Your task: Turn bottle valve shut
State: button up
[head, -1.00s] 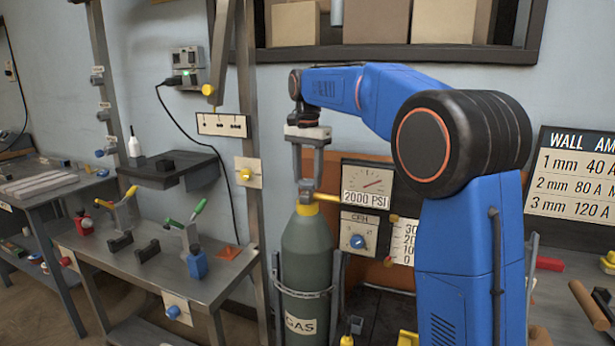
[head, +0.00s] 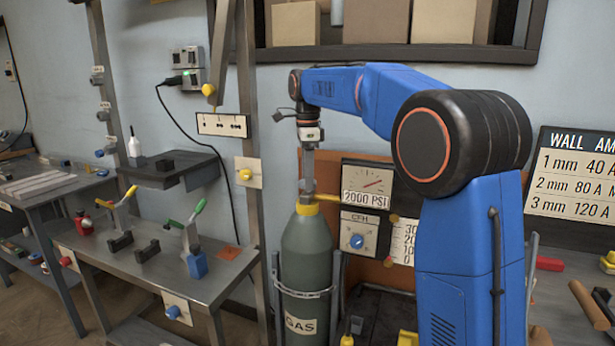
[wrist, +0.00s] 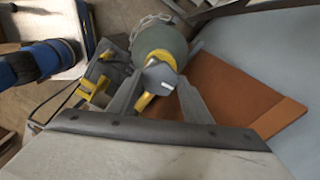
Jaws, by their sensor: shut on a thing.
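The green gas bottle (head: 306,250) stands upright, with a GAS label and a yellow collar (head: 306,209) at its neck. Its grey valve (wrist: 160,76) with a white mark sits on top, between my fingers in the wrist view. My gripper (head: 308,188) points straight down from above and is shut on the valve. In the head view its fingers are seen edge-on and hide much of the valve. A yellow outlet (head: 327,197) runs right from the neck towards the gauge panel.
A pressure gauge (head: 373,182) marked 2000 PSI and a CFH panel with a blue knob (head: 357,241) are close to the right. A ring bracket (head: 304,292) surrounds the bottle. A metal post (head: 249,130) and a workbench (head: 150,260) stand left.

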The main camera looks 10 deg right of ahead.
jog(key=shift+m, duration=0.5)
jog(key=o, duration=1)
jog(key=shift+o, duration=0.2)
notch_tip(320, 180, up, 18)
jog(key=shift+f, duration=0.25)
